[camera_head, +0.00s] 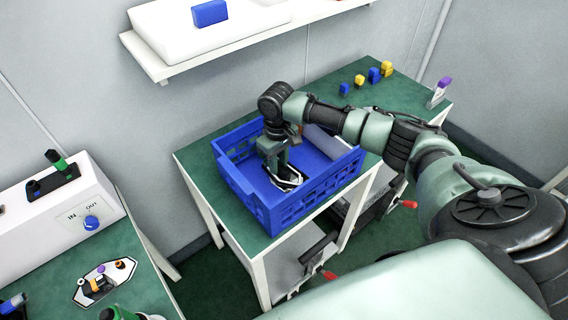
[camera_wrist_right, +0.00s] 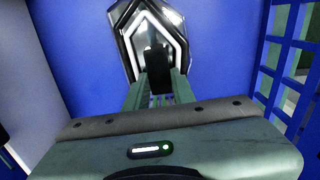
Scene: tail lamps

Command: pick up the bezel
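The bezel (camera_head: 287,180), a pointed frame with a shiny silver and black rim, lies in the blue crate (camera_head: 268,207). In the right wrist view the bezel (camera_wrist_right: 150,38) is just beyond my fingertips, against the blue crate floor. My right gripper (camera_head: 275,168) reaches down into the crate over the bezel. In the wrist view its two fingers (camera_wrist_right: 158,78) stand apart, with a dark part of the bezel between their tips. Whether they touch it cannot be told. My left gripper is not in view.
The crate walls (camera_wrist_right: 291,55) stand close around my right gripper. Small blue and yellow blocks (camera_head: 374,75) sit at the table's back. A shelf (camera_head: 240,40) hangs above. A second table at left holds a white box (camera_head: 50,215) and a plate with parts (camera_head: 122,272).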

